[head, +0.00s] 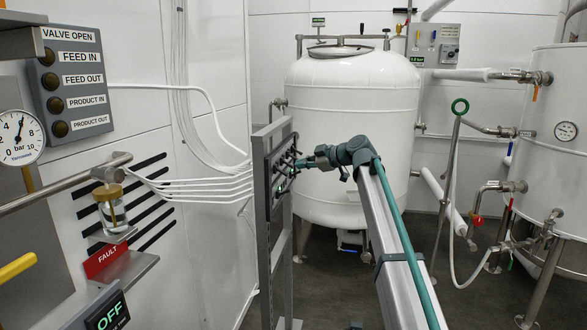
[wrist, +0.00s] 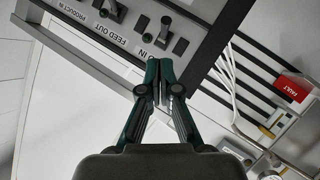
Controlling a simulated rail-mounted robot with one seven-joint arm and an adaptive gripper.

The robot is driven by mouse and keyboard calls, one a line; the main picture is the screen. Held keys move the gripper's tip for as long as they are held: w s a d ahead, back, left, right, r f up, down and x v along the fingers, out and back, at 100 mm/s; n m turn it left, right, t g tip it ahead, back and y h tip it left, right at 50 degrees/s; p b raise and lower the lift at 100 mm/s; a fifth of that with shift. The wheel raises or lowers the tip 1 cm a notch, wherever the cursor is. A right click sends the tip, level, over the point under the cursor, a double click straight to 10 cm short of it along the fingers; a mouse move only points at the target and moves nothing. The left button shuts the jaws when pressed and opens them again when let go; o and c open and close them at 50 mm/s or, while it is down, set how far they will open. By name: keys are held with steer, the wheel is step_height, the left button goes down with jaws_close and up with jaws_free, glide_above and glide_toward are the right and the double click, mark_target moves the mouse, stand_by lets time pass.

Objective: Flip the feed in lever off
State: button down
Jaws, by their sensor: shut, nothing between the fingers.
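The lever panel (head: 272,175) stands on a grey frame in the head view, seen nearly edge-on, with several small dark levers. In the wrist view the panel (wrist: 205,15) is upside down, with labels PRODUCT IN, FEED OUT and one partly covered label ending in IN. A dark lever (wrist: 165,30) beside that last label appears to be the feed in lever. My gripper (wrist: 158,68) is shut and empty, its tips just below this lever in the picture. I cannot tell whether they touch it. In the head view my gripper (head: 304,163) is close in front of the panel.
A VALVE OPEN board (head: 75,80) at left has dark lamps, including FEED IN. A red FAULT sign (head: 106,259) and an OFF display (head: 107,315) sit below. A white tank (head: 350,110) stands behind the panel. White hoses run from the wall to the panel's back.

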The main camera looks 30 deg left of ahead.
steer(key=v, duration=0.4)
steer(key=shift+d+f+b, duration=0.25)
steer(key=shift+d+b, duration=0.1)
steer(key=shift+d, duration=0.2)
